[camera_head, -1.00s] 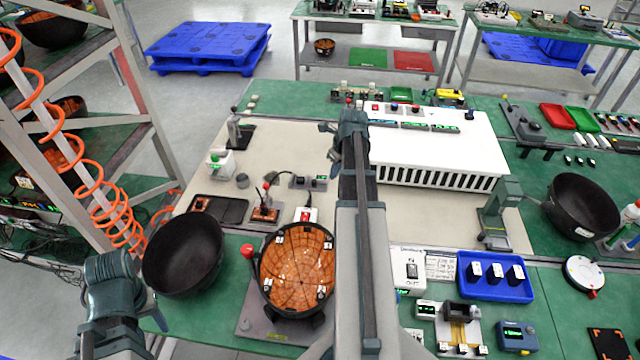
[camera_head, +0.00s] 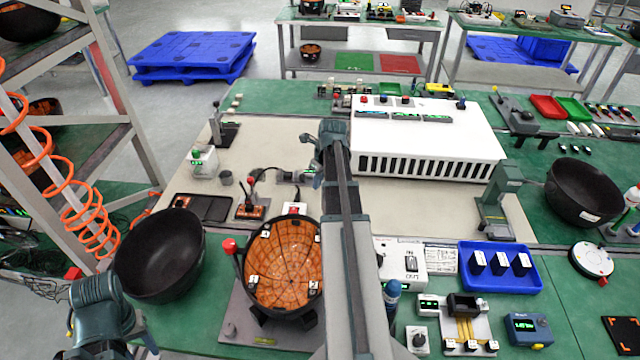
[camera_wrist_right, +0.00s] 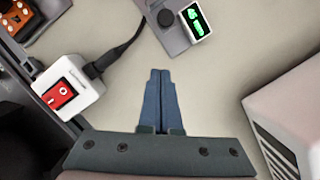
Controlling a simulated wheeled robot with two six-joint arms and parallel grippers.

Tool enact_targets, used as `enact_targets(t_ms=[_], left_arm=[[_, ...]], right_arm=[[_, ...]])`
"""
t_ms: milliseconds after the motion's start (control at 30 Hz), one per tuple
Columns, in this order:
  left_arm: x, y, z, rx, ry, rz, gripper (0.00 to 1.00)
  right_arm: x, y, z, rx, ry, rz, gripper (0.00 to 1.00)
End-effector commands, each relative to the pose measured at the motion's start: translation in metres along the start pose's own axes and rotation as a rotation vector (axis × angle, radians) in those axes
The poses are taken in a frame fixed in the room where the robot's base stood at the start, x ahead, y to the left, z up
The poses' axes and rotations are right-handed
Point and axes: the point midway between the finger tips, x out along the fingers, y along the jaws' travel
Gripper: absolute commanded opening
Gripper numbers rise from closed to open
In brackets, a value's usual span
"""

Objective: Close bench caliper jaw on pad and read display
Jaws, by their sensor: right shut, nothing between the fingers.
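A small grey device with a lit green display, which looks like the bench caliper, sits on the beige mat in the right wrist view (camera_wrist_right: 190,22). Its top is cut off there. In the head view the same device (camera_head: 287,176) is partly behind my right gripper (camera_head: 317,178). In the wrist view my right gripper (camera_wrist_right: 160,74) is shut and empty, its tips apart from the device. The jaw and pad cannot be made out, and the digits are too small to read surely. My left gripper (camera_head: 72,322) is at the lower left; its fingers are unclear.
A white switch box (camera_wrist_right: 72,92) with a red rocker and black cable lies left of my right fingers. A white vented chassis (camera_head: 430,140) stands to the right. A black bowl (camera_head: 160,255) and an orange-lined bowl (camera_head: 285,265) stand in front. Bare mat (camera_head: 270,135) lies behind the device.

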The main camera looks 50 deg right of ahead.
Motion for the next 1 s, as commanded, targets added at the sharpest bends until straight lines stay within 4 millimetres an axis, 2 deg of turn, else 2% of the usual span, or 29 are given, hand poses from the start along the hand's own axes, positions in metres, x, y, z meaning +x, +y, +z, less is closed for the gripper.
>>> enact_targets(t_ms=[33,100,300,667,867,1000], left_arm=[[0.015,0.001,-0.001,0.0,0.0,0.0,0.5],[0.004,0.0,0.0,0.0,0.0,0.0,0.5],[0.004,0.0,0.0,0.0,0.0,0.0,0.5],[0.004,0.0,0.0,0.0,0.0,0.0,0.5],[0.004,0.0,0.0,0.0,0.0,0.0,0.5],[0.004,0.0,0.0,0.0,0.0,0.0,0.5]], right_arm=[[0.015,0.0,-0.001,-0.001,0.0,0.0,0.0],[0.009,-0.002,0.019,-0.004,0.0,0.0,0.0],[0.014,-0.001,0.038,-0.002,0.0,0.0,0.0],[0.014,0.001,0.04,-0.001,0.0,0.0,0.0],[0.018,0.013,0.056,-0.003,0.0,0.0,0.0],[0.018,0.014,0.056,-0.001,-0.001,0.0,0.0]])
